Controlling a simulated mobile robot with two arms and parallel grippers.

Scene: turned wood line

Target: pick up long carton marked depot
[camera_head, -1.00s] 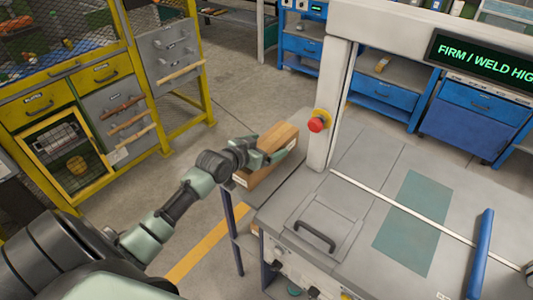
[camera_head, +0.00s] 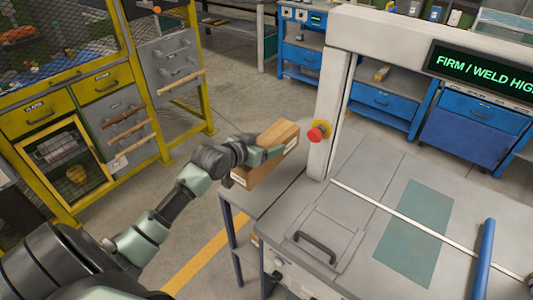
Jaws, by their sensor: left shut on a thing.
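A long brown carton (camera_head: 279,136) is at the far end of the grey bench, to the left of the white upright post. A white label shows on its near end, but it is too small to read. My right gripper is not in view.
The white post (camera_head: 334,105) with a red button (camera_head: 316,134) stands close to the carton's right. A machine top (camera_head: 350,180) with a black handle (camera_head: 315,244) and a blue bar (camera_head: 481,262) fills the right. A yellow cabinet (camera_head: 40,119) stands left, with open floor between.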

